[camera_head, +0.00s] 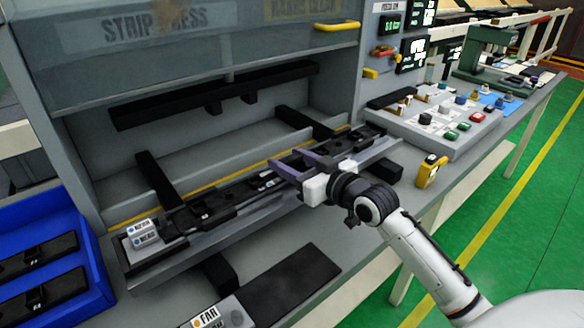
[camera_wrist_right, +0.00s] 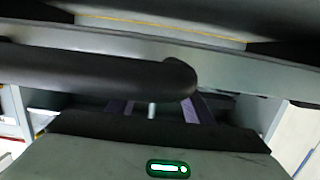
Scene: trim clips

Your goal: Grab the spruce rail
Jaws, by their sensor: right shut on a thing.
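A long dark rail (camera_head: 243,192) lies along the grey bed of the strip press, running from the lower left up to the right. Black clip-like blocks show along it. I cannot tell its green tint clearly. My right gripper (camera_head: 285,166) reaches in from the right, its purple fingers shut on the rail right of its middle. In the right wrist view the purple fingers (camera_wrist_right: 155,110) show partly, behind a dark rounded bar; what lies between them is mostly hidden. My left gripper is not in view.
A blue bin (camera_head: 98,262) with black parts stands at the left. White labelled tags (camera_head: 143,234) sit at the bed's left end. A yellow device (camera_head: 431,171) and a button panel (camera_head: 455,120) are at the right. The press hood (camera_head: 200,50) hangs above.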

